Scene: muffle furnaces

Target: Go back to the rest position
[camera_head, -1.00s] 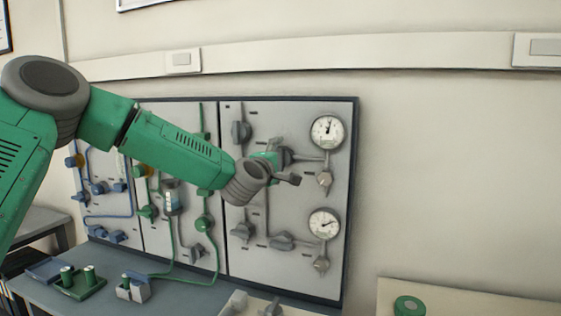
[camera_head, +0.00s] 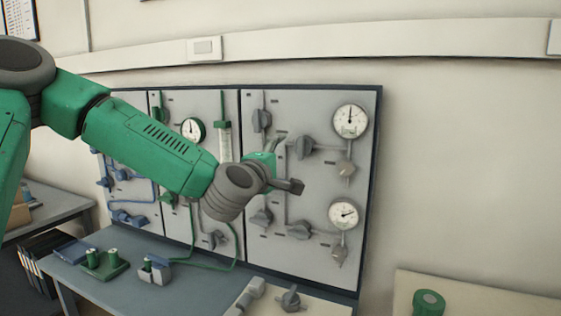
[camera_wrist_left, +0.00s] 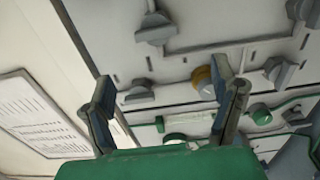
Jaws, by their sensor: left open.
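My left arm comes in from the left in the head view, and its gripper (camera_head: 281,168) is in front of the right grey section of the valve panel (camera_head: 312,235). In the left wrist view the same gripper (camera_wrist_left: 168,105) has its two dark fingers spread wide with nothing held between them. Grey knobs (camera_wrist_left: 155,28) and a yellow knob (camera_wrist_left: 203,82) of the panel show behind the fingers. From these views I cannot tell how far the fingertips are from the panel. My right gripper is not in view.
Two round gauges (camera_head: 350,120) are on the panel's right side. A green roll (camera_head: 428,302) lies on a pale surface at lower right.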

